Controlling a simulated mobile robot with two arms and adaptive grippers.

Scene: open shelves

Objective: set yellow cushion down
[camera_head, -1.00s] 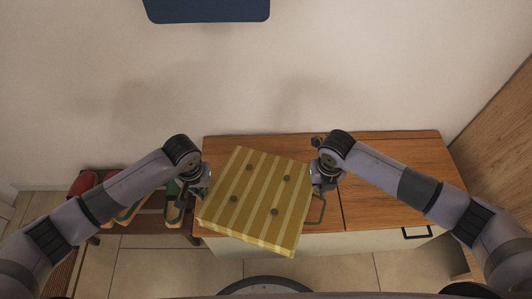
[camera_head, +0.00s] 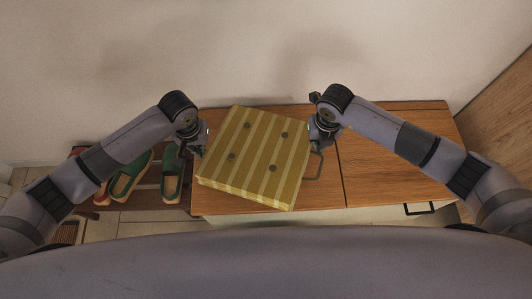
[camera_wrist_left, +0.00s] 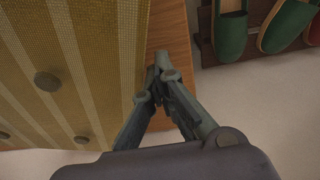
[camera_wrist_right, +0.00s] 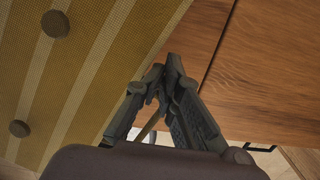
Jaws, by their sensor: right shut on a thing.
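The yellow striped cushion (camera_head: 255,158), with several dark buttons, lies roughly flat over the left part of the wooden bench top (camera_head: 385,150), turned slightly. Whether it touches the wood cannot be told. My right gripper (camera_head: 318,142) is at its right edge; in the right wrist view its fingers (camera_wrist_right: 160,80) are shut on the cushion, with a thin yellowish strip between them. My left gripper (camera_head: 200,145) is at the cushion's left edge; in the left wrist view its fingertips (camera_wrist_left: 158,75) are together beside the cushion (camera_wrist_left: 60,70), with nothing clearly between them.
Green shoes (camera_head: 130,177) stand on a low rack left of the bench. A dark handle (camera_head: 418,209) is on the bench's front at right. The right half of the bench top is clear. The wall rises behind, and a wooden panel (camera_head: 505,125) stands at right.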

